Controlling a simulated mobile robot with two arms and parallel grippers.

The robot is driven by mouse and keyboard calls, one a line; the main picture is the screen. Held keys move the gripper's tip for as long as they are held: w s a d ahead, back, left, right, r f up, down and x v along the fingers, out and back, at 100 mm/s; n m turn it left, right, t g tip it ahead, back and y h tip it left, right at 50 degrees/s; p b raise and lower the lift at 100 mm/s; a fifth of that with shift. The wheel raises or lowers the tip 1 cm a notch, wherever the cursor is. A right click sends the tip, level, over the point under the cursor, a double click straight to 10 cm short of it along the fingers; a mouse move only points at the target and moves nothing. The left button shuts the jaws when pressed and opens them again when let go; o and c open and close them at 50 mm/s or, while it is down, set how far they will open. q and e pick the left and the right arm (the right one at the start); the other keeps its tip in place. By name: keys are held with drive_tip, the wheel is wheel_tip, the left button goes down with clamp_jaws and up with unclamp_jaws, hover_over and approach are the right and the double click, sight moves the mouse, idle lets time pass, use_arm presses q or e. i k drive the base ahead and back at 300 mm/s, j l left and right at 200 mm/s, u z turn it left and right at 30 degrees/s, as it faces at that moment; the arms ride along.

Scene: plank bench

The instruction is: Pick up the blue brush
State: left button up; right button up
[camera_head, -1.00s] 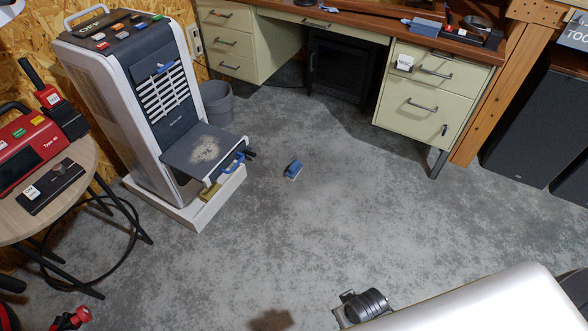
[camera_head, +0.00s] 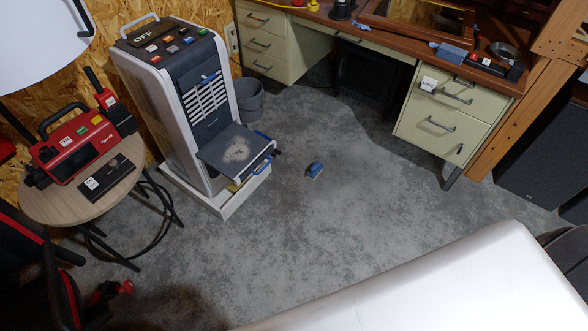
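A small blue brush (camera_head: 315,168) with a pale underside lies on the grey concrete floor, in the middle of the head view. It is to the right of the white and grey machine (camera_head: 172,110) and in front of the desk. Nothing touches it, and its whole outline shows. Neither of my grippers shows in the head view.
The machine's lowered front tray (camera_head: 222,155) juts toward the brush, with dusty residue and a blue handle. A grey bin (camera_head: 249,100) stands behind. A round side table (camera_head: 60,205) is at left. The cream desk drawers (camera_head: 450,115) are at right. Floor around the brush is clear.

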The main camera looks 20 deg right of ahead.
sight(315, 170)
drive_tip(key=i+l+u, duration=0.15)
drive_tip(key=l+u, duration=0.45)
drive_tip(key=l, duration=0.25)
drive_tip(key=i+l+u, duration=0.1)
drive_tip(key=l+u, duration=0.2)
drive_tip(key=l, duration=0.15)
